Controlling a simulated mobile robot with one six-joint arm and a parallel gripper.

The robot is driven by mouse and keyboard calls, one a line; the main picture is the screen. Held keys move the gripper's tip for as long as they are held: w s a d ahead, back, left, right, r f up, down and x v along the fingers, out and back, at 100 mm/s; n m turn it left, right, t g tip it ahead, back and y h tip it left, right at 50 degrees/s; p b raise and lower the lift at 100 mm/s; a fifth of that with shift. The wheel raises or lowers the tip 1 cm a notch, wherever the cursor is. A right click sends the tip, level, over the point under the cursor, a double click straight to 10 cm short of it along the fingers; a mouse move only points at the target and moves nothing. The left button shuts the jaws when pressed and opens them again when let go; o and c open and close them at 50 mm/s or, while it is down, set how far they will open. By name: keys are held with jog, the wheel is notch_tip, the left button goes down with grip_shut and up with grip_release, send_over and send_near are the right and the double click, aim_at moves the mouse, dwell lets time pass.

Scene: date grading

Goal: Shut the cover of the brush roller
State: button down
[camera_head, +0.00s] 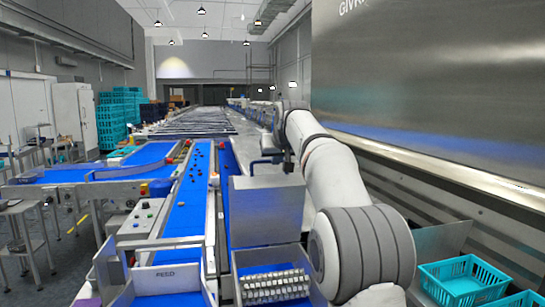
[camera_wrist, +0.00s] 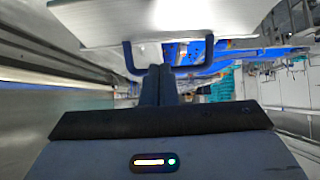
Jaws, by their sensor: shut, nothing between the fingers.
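The brush roller (camera_head: 274,287), with pale bristles, lies in a blue-lined trough at the bottom of the head view. Its cover (camera_head: 266,208), a grey steel panel, stands raised behind the roller. A dark blue handle (camera_head: 262,161) sits at the cover's top edge. In the wrist view the cover (camera_wrist: 100,24) fills the top, with the U-shaped handle (camera_wrist: 210,55) below it. My gripper (camera_wrist: 161,70) is shut and empty, its fingertips overlapping the handle's bar in that view. I cannot tell whether they touch it. In the head view my arm hides most of the gripper.
Blue conveyor belts (camera_head: 190,200) with dark dates run to the left of the cover. A feed tray (camera_head: 165,280) stands at lower left. A large steel housing (camera_head: 430,90) rises on the right, with turquoise crates (camera_head: 465,280) on the floor below.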

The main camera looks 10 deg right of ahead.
aim_at(273, 174)
jog(key=p+x, duration=0.1)
jog(key=x, duration=0.5)
jog(key=shift+w+f, duration=0.2)
